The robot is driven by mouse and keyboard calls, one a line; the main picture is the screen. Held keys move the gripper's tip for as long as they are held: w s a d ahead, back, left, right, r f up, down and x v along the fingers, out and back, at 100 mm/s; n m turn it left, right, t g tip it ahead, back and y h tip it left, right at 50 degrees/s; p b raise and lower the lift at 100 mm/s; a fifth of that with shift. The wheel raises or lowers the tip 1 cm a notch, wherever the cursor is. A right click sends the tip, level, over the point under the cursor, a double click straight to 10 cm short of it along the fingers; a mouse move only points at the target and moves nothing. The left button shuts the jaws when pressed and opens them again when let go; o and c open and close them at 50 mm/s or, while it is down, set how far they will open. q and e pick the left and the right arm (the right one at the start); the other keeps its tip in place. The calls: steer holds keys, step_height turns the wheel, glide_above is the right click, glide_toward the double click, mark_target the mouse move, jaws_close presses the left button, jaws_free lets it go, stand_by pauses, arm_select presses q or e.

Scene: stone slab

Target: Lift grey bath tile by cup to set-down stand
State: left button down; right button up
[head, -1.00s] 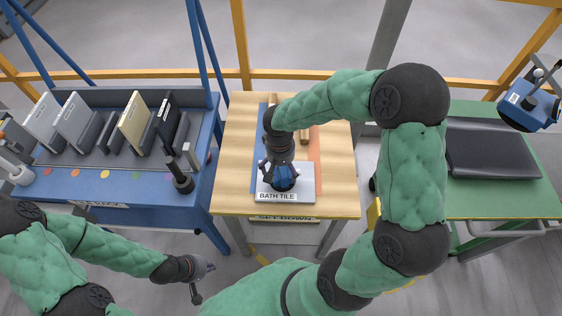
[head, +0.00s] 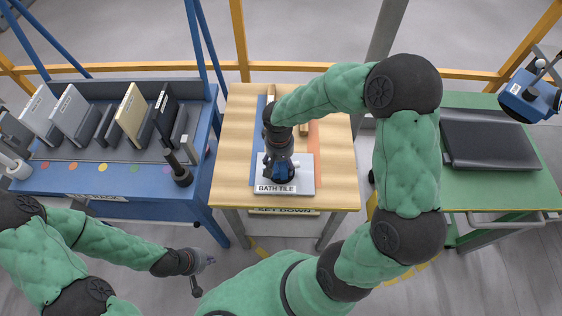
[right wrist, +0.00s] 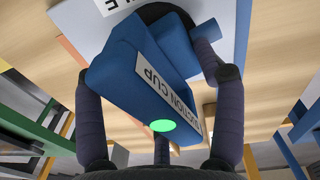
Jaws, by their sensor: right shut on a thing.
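The pale grey bath tile (head: 305,183), labelled BATH TILE, lies flat over the front middle of the wooden set-down stand (head: 235,170). I cannot tell whether the suction cup still grips it. My right gripper (head: 279,168) is above the tile, shut on the blue suction cup (head: 272,163). In the right wrist view the suction cup (right wrist: 135,75) sits between the fingers and shows a lit green spot. Its black pad is close to the tile (right wrist: 222,22); contact is partly hidden. My left gripper (head: 201,275) is open and empty, low in front of the blue rack.
Blue and orange strips and wooden blocks (head: 304,130) lie on the stand behind the tile. A blue rack (head: 110,180) with several upright tiles stands left. A green table (head: 500,188) with a dark flat pad (head: 490,140) stands right. Yellow rails cross behind.

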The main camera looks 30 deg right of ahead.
steer(key=shift+s, duration=0.1)
steer(key=shift+r+p, duration=5.35)
steer(key=shift+r, duration=2.05)
steer(key=shift+w, duration=0.2)
steer(key=shift+w+d, duration=0.45)
steer(key=shift+w, duration=0.25)
steer(key=shift+w+d, duration=0.5)
steer(key=shift+w, duration=0.25)
steer(key=shift+w+d, duration=0.45)
steer(key=shift+w, duration=0.25)
steer(key=shift+w+d+p, duration=0.15)
steer(key=shift+w+d, duration=0.3)
steer(key=shift+w, duration=0.3)
steer(key=shift+w+d+p, duration=0.1)
steer(key=shift+w+d, duration=0.4)
steer(key=shift+w, duration=0.25)
steer(key=shift+w+d+p, duration=0.15)
steer(key=shift+w+d, duration=0.3)
steer(key=shift+w, duration=0.3)
steer(key=shift+w+d+p, duration=0.1)
steer(key=shift+w+d, duration=0.35)
steer(key=shift+w, duration=0.3)
steer(key=shift+w+d+p, duration=0.15)
steer(key=shift+w+d, duration=0.35)
steer(key=shift+w, duration=0.25)
steer(key=shift+w+d+p, duration=0.1)
steer(key=shift+w+d, duration=0.35)
steer(key=shift+w, duration=0.3)
